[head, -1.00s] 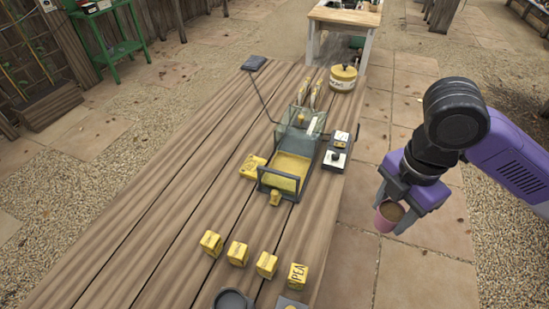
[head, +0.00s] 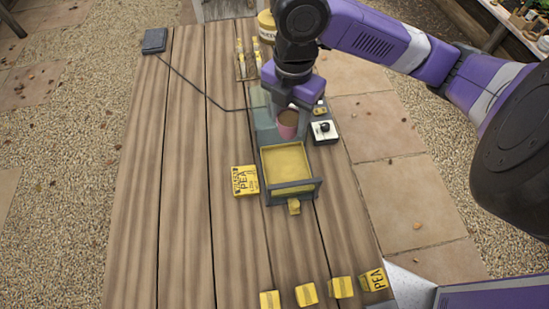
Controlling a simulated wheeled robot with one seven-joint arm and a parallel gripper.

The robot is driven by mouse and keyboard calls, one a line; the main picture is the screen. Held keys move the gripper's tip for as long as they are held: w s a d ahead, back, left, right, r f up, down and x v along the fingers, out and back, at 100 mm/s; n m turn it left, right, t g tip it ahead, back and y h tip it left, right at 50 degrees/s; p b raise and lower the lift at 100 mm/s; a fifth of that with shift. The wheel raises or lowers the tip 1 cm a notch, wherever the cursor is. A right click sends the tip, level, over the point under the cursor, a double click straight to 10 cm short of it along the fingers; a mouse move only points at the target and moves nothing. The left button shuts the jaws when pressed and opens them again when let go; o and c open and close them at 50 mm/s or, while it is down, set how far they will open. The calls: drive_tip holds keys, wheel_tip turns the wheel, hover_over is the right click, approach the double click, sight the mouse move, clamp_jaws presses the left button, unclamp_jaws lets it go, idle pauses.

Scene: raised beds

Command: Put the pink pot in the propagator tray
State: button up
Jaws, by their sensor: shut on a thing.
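The pink pot (head: 287,128), filled with brown soil, is held upright in my gripper (head: 287,118). The gripper is shut on it, and the arm hides part of the area behind. The propagator has a yellow tray (head: 287,168) that sticks out at the front in a grey frame, with a yellow knob at its near end. Its clear cover (head: 265,122) stands at the back. The pot shows over the cover end, just beyond the tray's far edge in the picture. I cannot tell its exact height.
A yellow pea packet (head: 243,181) lies left of the tray. A small white-and-black control box (head: 324,131) is to the right. Several yellow blocks (head: 306,294) line the near edge. A cable runs to a dark pad (head: 154,41). The table's left side is clear.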

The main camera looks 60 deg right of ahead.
wheel_tip(320, 180, down, 19)
drive_tip(key=shift+r+p, duration=0.2)
drive_tip(key=shift+p, duration=0.25)
drive_tip(key=shift+f, duration=0.2)
drive_tip(key=o, duration=1.4)
